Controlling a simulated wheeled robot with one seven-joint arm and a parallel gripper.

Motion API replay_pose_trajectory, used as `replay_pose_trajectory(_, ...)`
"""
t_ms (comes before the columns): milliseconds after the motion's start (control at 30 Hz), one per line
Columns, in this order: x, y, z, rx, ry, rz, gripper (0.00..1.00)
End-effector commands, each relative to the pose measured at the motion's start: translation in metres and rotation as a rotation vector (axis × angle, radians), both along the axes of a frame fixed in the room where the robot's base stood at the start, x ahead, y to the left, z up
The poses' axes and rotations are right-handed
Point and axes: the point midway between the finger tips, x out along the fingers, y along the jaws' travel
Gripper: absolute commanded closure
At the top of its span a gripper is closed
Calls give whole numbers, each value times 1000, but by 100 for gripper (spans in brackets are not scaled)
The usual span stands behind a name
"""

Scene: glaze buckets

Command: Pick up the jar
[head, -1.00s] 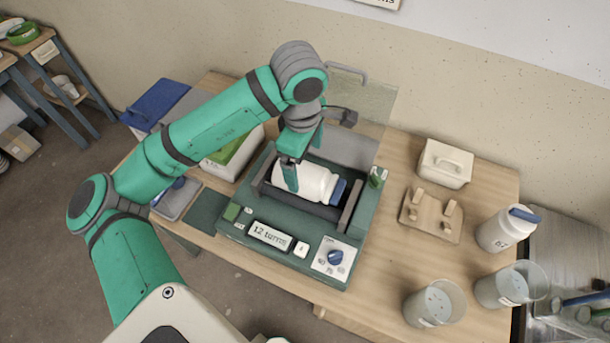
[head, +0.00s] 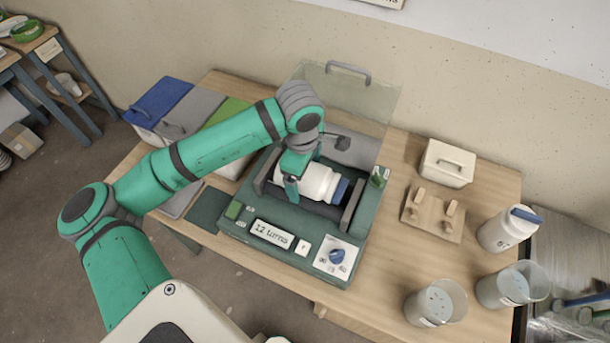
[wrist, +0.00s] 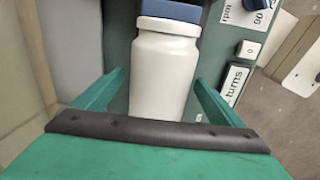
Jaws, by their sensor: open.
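The white jar (head: 312,182) with a blue lid lies on its side in the green roller machine (head: 285,236). Its lid points to the right in the head view. In the wrist view the jar (wrist: 165,72) fills the middle, with its blue lid at the top. My gripper (head: 291,190) is over the jar's left, bottom end. In the wrist view my gripper (wrist: 163,92) is open, with one green finger on each side of the jar. I see small gaps between the fingers and the jar, and the jar's bottom end is hidden behind my gripper.
The machine's clear cover (head: 345,95) stands raised behind it. Lidded bins, blue (head: 163,102), grey and green, stand to the left. A second white jar (head: 507,230), clear buckets (head: 437,303), a wooden block (head: 432,213) and a white box (head: 447,163) are on the right.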

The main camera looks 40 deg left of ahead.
Motion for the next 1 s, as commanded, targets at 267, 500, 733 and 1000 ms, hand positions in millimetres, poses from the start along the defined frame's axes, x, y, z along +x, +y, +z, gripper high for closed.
replay_pose_trajectory(267, -1, 1, 0, 0, 0, 3, 64)
replay_pose_trajectory(500, 0, 2, 2, 1, -3, 4, 66)
replay_pose_trajectory(733, 0, 2, 16, 1, -4, 4, 66)
replay_pose_trajectory(1000, -19, 0, 54, 3, -4, 4, 66)
